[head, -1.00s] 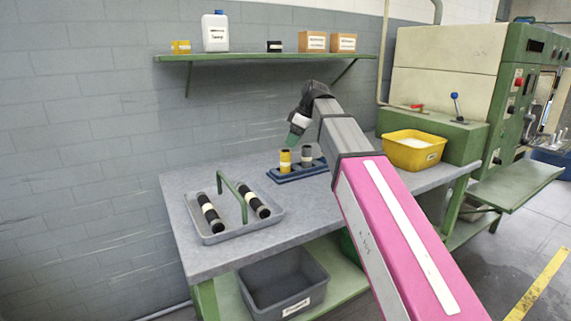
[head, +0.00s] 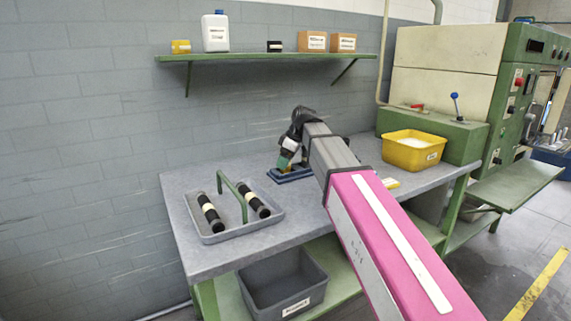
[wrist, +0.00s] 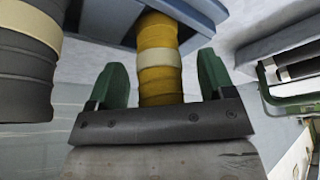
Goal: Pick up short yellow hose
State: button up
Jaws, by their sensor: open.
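The short yellow hose (wrist: 158,58) stands in a blue holder (wrist: 198,12), with a pale band around its middle. In the wrist view it lies between the two green fingers of my gripper (wrist: 160,82), which are apart, one on each side of it. I see a gap beside the hose, so the fingers are not closed on it. In the head view my gripper (head: 285,160) is down at the blue holder (head: 291,174) and mostly hides the hose.
A grey hose (wrist: 28,60) stands close beside the yellow one. A grey tray (head: 233,228) with a green handle and two black hoses is to the left on the table (head: 190,245). A yellow bin (head: 413,150) is at the right. A shelf (head: 270,57) hangs above.

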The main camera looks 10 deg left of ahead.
jog(key=c, duration=1.1)
jog(key=shift+r, duration=0.1)
jog(key=shift+r, duration=0.45)
jog(key=s+a+r, duration=0.6)
jog(key=s+r, duration=0.4)
jog(key=shift+w+d+f, duration=1)
jog(key=shift+w+f, duration=0.65)
jog(key=shift+f, duration=0.15)
jog(key=shift+w+d+f, duration=1)
jog(key=shift+w+f, duration=0.65)
jog(key=shift+f, duration=0.15)
jog(key=shift+w+d+f, duration=1)
jog(key=shift+w+f, duration=0.65)
jog(key=shift+f, duration=0.15)
